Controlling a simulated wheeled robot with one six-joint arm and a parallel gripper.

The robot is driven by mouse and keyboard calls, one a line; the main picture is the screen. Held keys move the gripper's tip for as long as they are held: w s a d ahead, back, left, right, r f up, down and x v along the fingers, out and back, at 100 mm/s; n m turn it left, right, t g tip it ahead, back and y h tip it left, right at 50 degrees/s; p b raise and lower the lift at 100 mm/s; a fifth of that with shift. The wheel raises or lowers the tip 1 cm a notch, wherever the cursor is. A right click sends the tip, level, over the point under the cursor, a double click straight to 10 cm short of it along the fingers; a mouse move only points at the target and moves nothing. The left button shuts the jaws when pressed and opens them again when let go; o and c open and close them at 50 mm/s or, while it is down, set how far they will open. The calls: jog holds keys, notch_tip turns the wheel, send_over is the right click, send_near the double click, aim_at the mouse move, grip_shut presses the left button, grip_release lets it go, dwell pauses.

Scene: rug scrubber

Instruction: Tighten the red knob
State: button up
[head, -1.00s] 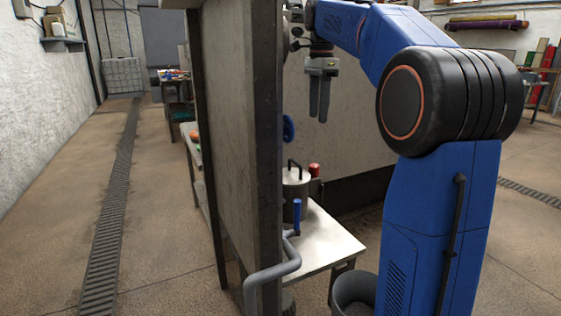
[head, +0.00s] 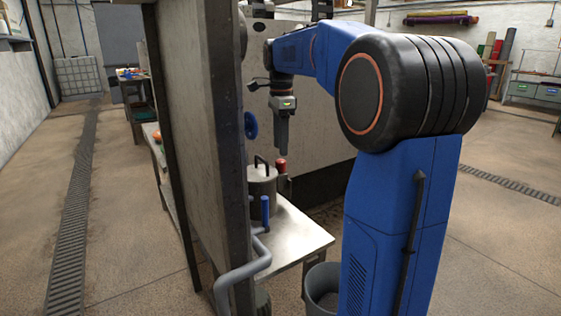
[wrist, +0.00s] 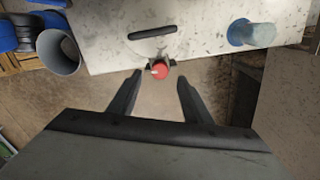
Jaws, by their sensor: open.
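The red knob (head: 281,166) stands upright beside the metal pot-like vessel, at the table's far side in the head view. In the wrist view the red knob (wrist: 160,71) shows near the front edge of the pale surface, on a dark mount. My gripper (head: 282,152) hangs pointing down just above the knob in the head view. In the wrist view my gripper (wrist: 159,76) is open and empty, with the knob showing between its two fingertips. The fingers look apart from the knob; the exact height gap is unclear.
The vessel (head: 262,188) has a black top handle. A blue lever (head: 265,211) on a grey pipe (head: 243,277) stands in front. A grey bin (head: 320,290) stands below the table (head: 300,240).

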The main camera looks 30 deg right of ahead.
aim_at(281, 160)
jog(key=shift+f, duration=3.15)
jog(key=shift+c, duration=0.7)
jog(key=c, duration=0.9)
